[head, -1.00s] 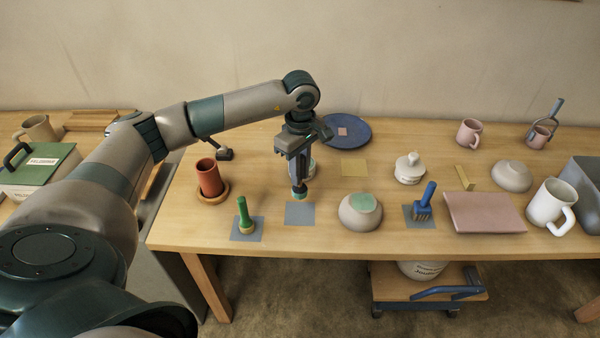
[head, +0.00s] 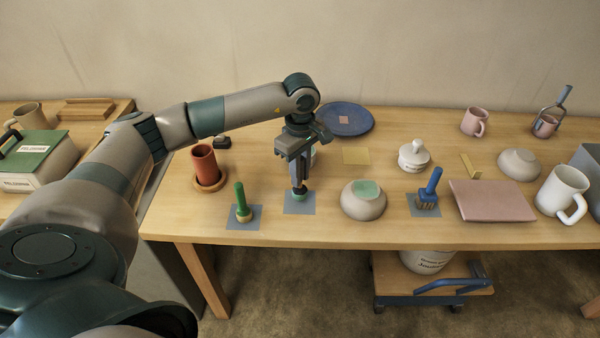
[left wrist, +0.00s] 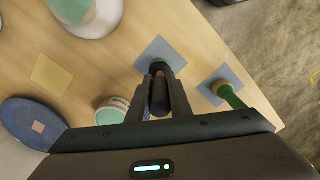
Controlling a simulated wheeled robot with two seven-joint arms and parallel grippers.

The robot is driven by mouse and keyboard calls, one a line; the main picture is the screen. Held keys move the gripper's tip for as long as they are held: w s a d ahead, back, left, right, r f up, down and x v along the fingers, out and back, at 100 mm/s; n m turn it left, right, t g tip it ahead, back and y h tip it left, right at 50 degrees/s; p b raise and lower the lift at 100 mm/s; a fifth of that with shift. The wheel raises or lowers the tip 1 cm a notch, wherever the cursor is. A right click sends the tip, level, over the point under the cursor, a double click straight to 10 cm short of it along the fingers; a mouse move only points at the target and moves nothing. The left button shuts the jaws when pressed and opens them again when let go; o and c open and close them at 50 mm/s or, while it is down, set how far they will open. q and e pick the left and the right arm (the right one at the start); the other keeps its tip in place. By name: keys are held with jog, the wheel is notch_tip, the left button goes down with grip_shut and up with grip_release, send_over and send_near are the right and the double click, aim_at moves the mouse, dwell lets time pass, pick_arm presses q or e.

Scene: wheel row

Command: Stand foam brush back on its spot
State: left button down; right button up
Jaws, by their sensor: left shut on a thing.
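My left gripper (head: 299,180) is shut on the foam brush (head: 298,195), pointing down over the middle blue-grey square (head: 302,208). The brush is upright; its teal-green lower end shows below the fingers, and the fingers hide most of the rest. That end is at or just above the square; I cannot tell whether it touches. My right gripper is not in view.
A green-handled brush (head: 241,203) stands on a square to the left. A grey bowl (head: 363,204) sits close to the right, then a blue brush (head: 429,190) on its square. A terracotta pot (head: 205,163) is left. A white round container (left wrist: 112,110) is behind the gripper.

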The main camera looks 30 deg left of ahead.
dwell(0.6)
pick_arm(q)
jog(key=shift+b, duration=0.3)
jog(key=shift+s+a+f, duration=0.1)
jog(key=shift+a+f, duration=0.05)
dwell(0.4)
jog(key=shift+a+f+b, duration=0.1)
jog(key=shift+f+b, duration=0.2)
jog(key=shift+b, duration=0.1)
